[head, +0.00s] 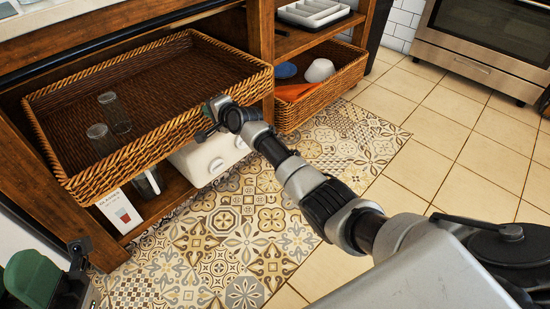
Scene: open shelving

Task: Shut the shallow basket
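The shallow basket (105,171) is a wide, woven brown wicker tray in the wooden shelving at the left. It is pulled out, with its front wall jutting past the shelf frame over the floor. Two clear glasses (115,113) stand inside it. My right gripper (209,122) is at the right part of the basket's front wall, seeming to touch it. Its fingers are small and partly hidden by the wrist, so I cannot tell whether they grip the wicker. My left gripper (80,262) is at the lower left, below and in front of the basket, clear of it.
A deeper basket (318,104) with an orange cloth, a blue item and a white bowl sits to the right. A white appliance (208,157) and a box (119,211) stand on the lower shelf. An oven (480,45) is at upper right. The tiled floor is open.

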